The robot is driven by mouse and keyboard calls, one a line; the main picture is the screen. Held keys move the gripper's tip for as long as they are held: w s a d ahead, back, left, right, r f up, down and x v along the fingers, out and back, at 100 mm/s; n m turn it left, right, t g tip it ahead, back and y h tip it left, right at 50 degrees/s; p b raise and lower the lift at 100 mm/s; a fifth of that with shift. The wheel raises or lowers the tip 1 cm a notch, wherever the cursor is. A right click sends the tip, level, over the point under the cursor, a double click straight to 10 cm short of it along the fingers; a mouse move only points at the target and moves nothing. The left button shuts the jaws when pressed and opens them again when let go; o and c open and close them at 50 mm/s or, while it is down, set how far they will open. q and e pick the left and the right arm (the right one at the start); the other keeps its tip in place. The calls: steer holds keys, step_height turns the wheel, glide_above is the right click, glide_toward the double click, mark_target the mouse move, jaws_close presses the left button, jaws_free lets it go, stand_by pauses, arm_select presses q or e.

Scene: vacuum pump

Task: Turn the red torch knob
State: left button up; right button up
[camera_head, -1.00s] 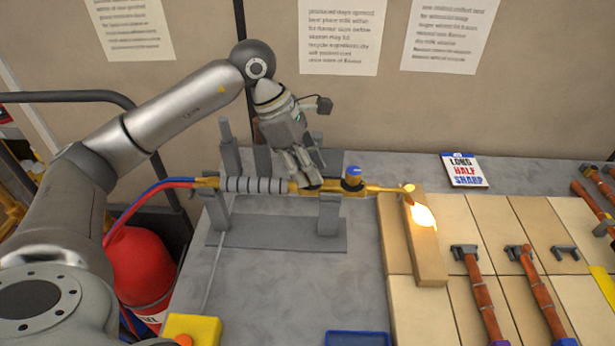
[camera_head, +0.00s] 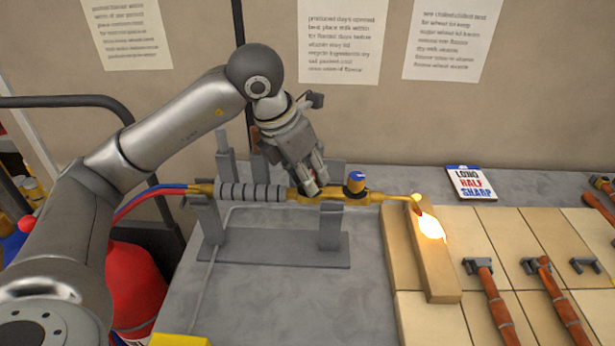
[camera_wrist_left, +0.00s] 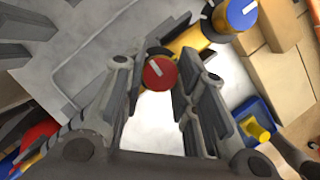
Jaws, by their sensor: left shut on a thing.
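The brass torch (camera_head: 390,197) lies level in a grey stand (camera_head: 265,246), its nozzle to the right with a glow at the tip. The red torch knob (camera_wrist_left: 160,73), with a white mark, shows in the left wrist view between my finger pads. My left gripper (camera_head: 317,186) reaches down from above onto the torch body and is shut on the red knob. It also shows in the wrist view (camera_wrist_left: 160,85). The fingers hide the red knob in the head view. The blue torch knob (camera_head: 356,178) is just right of the gripper. My right gripper is not in view.
The glow falls on a tan block (camera_head: 433,262) at the nozzle. A red tank (camera_head: 135,290) is at lower left. The grey bench (camera_head: 290,305) is clear in front of the stand.

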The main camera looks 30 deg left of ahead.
arm_select(q)
steer(key=shift+r+n, duration=0.1)
steer(key=shift+n, duration=0.3)
steer(key=o, duration=1)
steer(key=shift+o, duration=0.2)
steer(key=v, duration=1.2)
steer(key=shift+s+d, duration=0.15)
steer(key=shift+d, duration=0.05)
